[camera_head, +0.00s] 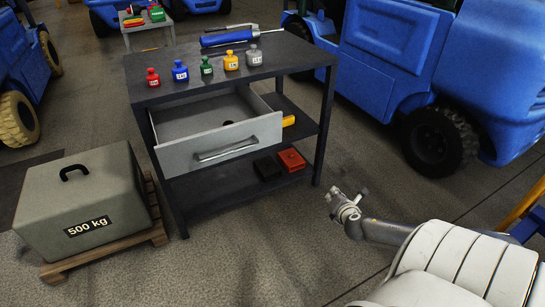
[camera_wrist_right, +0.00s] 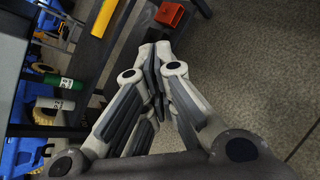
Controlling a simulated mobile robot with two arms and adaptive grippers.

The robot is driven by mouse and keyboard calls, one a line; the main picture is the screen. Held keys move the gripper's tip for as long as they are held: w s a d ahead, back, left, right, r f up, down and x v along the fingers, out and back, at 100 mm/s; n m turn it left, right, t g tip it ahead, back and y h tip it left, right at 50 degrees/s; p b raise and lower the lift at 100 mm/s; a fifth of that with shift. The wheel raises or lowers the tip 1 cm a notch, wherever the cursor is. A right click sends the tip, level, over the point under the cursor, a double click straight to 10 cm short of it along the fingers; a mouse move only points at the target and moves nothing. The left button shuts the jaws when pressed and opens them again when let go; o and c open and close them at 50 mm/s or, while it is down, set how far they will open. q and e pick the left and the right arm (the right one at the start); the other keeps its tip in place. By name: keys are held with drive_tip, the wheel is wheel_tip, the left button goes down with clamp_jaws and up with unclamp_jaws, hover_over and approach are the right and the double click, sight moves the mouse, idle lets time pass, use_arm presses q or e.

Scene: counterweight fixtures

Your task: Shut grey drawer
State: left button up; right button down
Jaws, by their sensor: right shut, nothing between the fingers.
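The grey drawer (camera_head: 222,142) stands pulled open from the dark workbench (camera_head: 290,62) in the head view. My right gripper (camera_head: 345,199) is to the right of the bench and apart from the drawer, above the floor. In the right wrist view my right gripper (camera_wrist_right: 158,75) is shut with nothing between its fingers. My left gripper is in neither view.
Several coloured weights, among them a red one (camera_head: 152,78), stand on the bench top beside a blue tool (camera_head: 228,38). A red box (camera_head: 291,159) lies on the lower shelf. A 500 kg block (camera_head: 80,205) on a pallet (camera_head: 105,257) stands left. Floor before the bench is clear.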

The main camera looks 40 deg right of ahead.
drive_tip(key=w+a+r+n+t+y+b, duration=0.3)
drive_tip(key=w+a+r+n+t+b, duration=0.55)
drive_tip(key=r+n, duration=0.45)
drive_tip(key=m+g+b, duration=0.1)
drive_tip(key=b, duration=0.1)
approach(269, 135)
drive_tip(key=b+x, duration=0.1)
drive_tip(key=x, duration=0.5)
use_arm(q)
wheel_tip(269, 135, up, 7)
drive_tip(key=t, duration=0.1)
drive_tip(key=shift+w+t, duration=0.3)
use_arm(e)
drive_tip(key=shift+w+d, duration=0.15)
drive_tip(key=shift+w, duration=0.5)
drive_tip(key=shift+w+r, duration=0.1)
